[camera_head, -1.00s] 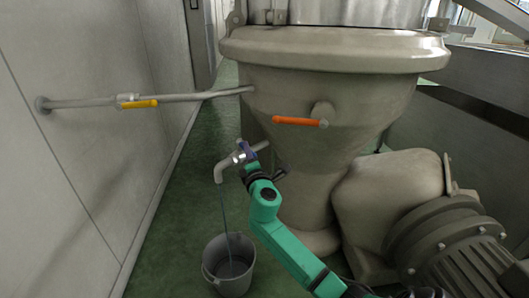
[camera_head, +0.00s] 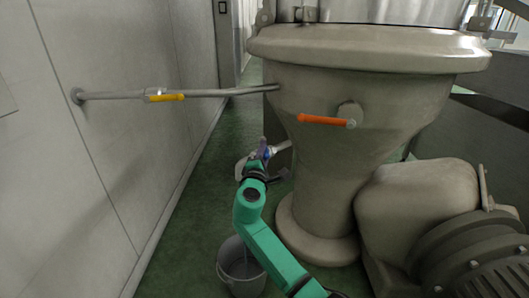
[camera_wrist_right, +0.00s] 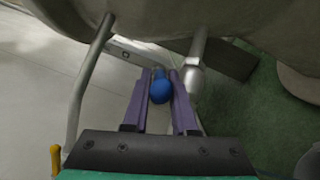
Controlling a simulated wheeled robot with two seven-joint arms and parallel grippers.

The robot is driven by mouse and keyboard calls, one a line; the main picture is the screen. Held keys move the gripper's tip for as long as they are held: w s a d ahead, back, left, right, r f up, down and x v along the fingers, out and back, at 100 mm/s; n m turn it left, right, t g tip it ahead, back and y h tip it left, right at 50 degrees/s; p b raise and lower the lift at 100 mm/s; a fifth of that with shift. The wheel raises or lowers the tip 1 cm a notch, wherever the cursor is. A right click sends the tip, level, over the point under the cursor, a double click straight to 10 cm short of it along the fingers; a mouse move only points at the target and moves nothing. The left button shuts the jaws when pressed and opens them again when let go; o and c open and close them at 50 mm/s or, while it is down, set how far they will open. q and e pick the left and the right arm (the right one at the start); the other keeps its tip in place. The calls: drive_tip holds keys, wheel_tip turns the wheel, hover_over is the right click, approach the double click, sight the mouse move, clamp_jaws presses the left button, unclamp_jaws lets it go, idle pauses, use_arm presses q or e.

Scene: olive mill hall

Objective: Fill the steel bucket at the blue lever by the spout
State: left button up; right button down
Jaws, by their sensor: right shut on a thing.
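The steel bucket (camera_head: 226,272) stands upright on the green floor, partly behind my right arm. A thin line shows inside it; my arm hides what lies above. The spout (camera_head: 241,168) is a bent steel pipe end beside the hopper base, partly covered by my gripper. My right gripper (camera_head: 264,151) is at the spout's valve. In the wrist view, its purple fingers (camera_wrist_right: 160,95) are shut on the blue lever (camera_wrist_right: 161,91), whose round end shows between them. The lever is barely visible in the head view. My left gripper is not in view.
A large grey hopper (camera_head: 375,100) with an orange lever (camera_head: 322,120) stands behind. A wall pipe with a yellow lever (camera_head: 166,97) runs to it from the left. A motor (camera_head: 450,225) fills the right. Green floor is clear along the wall.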

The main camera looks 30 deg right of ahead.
drive_tip(key=c, duration=0.8)
unclamp_jaws()
drive_tip(key=shift+f, duration=0.1)
drive_tip(key=shift+s+a, duration=0.2)
drive_tip(key=shift+s, duration=0.05)
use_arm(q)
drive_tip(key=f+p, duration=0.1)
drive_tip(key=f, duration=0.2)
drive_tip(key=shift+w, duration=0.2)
use_arm(e)
drive_tip(key=v, duration=1.4)
